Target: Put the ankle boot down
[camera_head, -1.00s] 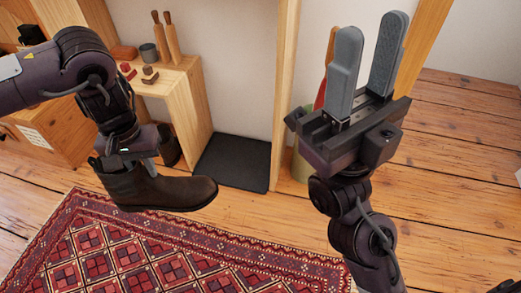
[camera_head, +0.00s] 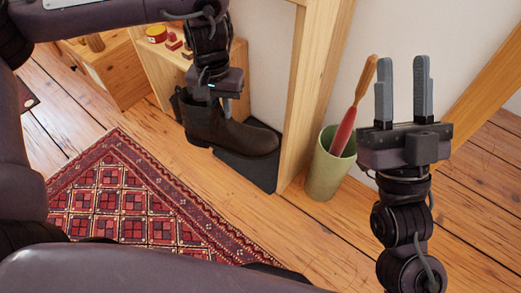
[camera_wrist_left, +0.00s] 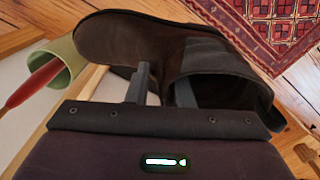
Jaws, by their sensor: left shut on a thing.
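A dark brown ankle boot (camera_head: 232,132) hangs upright from my left gripper (camera_head: 207,95), toe pointing right in the head view. My left gripper is shut on the boot's shaft wall. In the left wrist view the boot (camera_wrist_left: 130,42) fills the upper middle, with the gripper fingers (camera_wrist_left: 160,88) at its shaft. A black mat (camera_head: 255,171) lies on the floor by the wall, partly hidden behind and below the boot. I cannot tell whether the sole touches it. My right gripper (camera_head: 403,90) is open and empty, pointing up at the right.
A green bin (camera_head: 325,172) with a red, wooden-handled tool (camera_head: 350,118) stands right of a timber post (camera_head: 305,100). A wooden shelf unit (camera_head: 165,75) with small items stands behind the boot. A patterned red rug (camera_head: 130,200) lies in front on the plank floor.

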